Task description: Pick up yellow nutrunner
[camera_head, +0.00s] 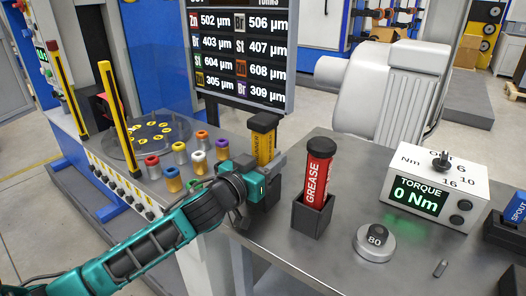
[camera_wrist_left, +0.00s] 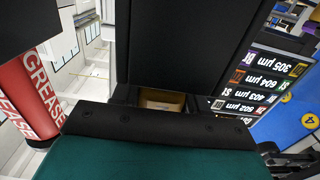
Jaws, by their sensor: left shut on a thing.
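In the head view a yellow upright body with a black top, which I take for the yellow nutrunner (camera_head: 263,143), stands at the back left corner of the grey table. Its lettering is too small to read. My left gripper (camera_head: 268,172) has come in from the left and is shut on it, hiding its lower part. Whether its base still rests in a dark holder cannot be told. In the left wrist view a small tan-yellow patch (camera_wrist_left: 161,101) shows between large dark shapes. My right gripper is not in view.
A red grease tube (camera_head: 318,170) stands in a black holder (camera_head: 311,216) just right of my left gripper. Further right are a round "80" weight (camera_head: 375,243) and a torque meter (camera_head: 436,190). Several coloured spools (camera_head: 180,153) stand left, near a screen (camera_head: 240,50).

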